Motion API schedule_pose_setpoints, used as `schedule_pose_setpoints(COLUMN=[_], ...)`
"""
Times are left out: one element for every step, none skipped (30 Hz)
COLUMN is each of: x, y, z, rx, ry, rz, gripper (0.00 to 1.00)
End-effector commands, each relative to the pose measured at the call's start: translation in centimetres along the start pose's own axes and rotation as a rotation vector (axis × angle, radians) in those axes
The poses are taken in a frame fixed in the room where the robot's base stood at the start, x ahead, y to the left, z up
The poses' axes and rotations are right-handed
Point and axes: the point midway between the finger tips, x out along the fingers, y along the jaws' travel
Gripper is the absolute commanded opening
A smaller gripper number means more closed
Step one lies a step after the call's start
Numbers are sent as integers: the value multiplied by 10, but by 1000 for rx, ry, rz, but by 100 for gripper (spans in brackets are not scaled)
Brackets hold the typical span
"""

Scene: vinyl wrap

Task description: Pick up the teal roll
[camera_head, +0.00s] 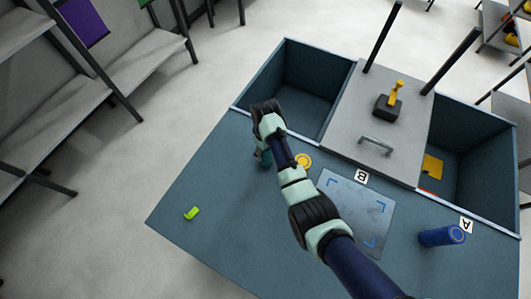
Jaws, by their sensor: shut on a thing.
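The teal roll (265,160) shows only as a small dark teal patch at the end of my arm, on the blue table left of the yellow ring. My gripper (262,153) is there, shut on the teal roll. The arm and wrist hide most of the gripper and of the roll. I cannot tell whether the roll touches the table.
A blue roll (442,235) lies near label A (466,226). A yellow ring (303,160) and a grey marked plate (355,195) sit near label B (361,176). A lime object (191,213) lies left. Bins (285,102) (490,165) flank a grey panel (360,95).

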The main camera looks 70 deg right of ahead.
Motion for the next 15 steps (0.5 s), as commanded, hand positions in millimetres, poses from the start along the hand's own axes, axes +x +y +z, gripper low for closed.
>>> schedule_pose_setpoints(x=[0, 0, 0, 0, 0, 0, 0, -1, -3, -5, -8, -13, -17, -22, -31], y=[0, 0, 0, 0, 0, 0, 0, 0, 0, 0, 0, 0, 0, 0, 0], z=[0, 0, 0, 0, 0, 0, 0, 0, 0, 0, 0, -1, -1, -1, -1], rx=[0, 0, 0, 0, 0, 0, 0, 0, 0, 0, 0, 0, 0, 0, 0], ry=[0, 0, 0, 0, 0, 0, 0, 0, 0, 0, 1, 2, 3, 3, 4], rz=[0, 0, 0, 0, 0, 0, 0, 0, 0, 0, 0, 1, 1, 1, 2], gripper=[17, 17, 17, 17, 17, 17, 17, 17, 16, 16, 9, 0, 0, 0, 0])
